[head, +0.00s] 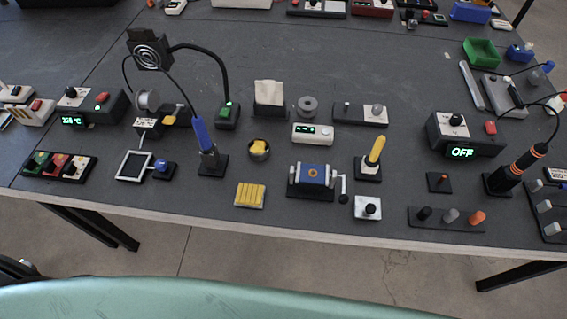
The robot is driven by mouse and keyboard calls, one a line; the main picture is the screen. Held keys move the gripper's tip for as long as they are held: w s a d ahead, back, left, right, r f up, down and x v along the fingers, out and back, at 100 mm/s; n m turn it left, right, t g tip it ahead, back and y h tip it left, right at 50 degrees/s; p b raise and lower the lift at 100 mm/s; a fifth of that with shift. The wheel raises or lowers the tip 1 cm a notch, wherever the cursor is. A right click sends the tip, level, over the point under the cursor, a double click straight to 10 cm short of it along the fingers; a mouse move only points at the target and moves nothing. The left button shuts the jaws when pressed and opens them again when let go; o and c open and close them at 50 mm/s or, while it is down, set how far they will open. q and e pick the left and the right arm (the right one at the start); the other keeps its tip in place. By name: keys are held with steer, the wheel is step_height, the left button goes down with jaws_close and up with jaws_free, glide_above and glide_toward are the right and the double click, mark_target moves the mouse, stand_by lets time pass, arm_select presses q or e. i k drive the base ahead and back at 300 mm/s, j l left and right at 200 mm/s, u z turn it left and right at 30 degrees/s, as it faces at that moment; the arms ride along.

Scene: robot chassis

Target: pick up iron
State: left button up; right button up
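Two soldering irons stand on the dark table in the head view. One has a blue handle (201,134), sits in a small black stand (213,167) left of the middle and has a dark cable rising from it. The other has a black handle with orange bands (527,161) and leans to the right in a black stand (494,185) near the right edge. The tips of both irons are hidden in their stands. Neither of my grippers is in view.
Soldering stations stand at left (92,106) and right (464,133); the right one reads OFF. A fume extractor arm (205,55), a yellow-handled tool (376,151), a blue vise (313,175) and a yellow sponge (250,195) stand between. The front table edge (300,233) is clear.

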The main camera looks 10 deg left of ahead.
mark_target(207, 146)
steer(key=u, duration=1.15)
steer(key=k+l+u, duration=0.45)
steer(key=k+u, duration=0.2)
steer(key=k, duration=0.2)
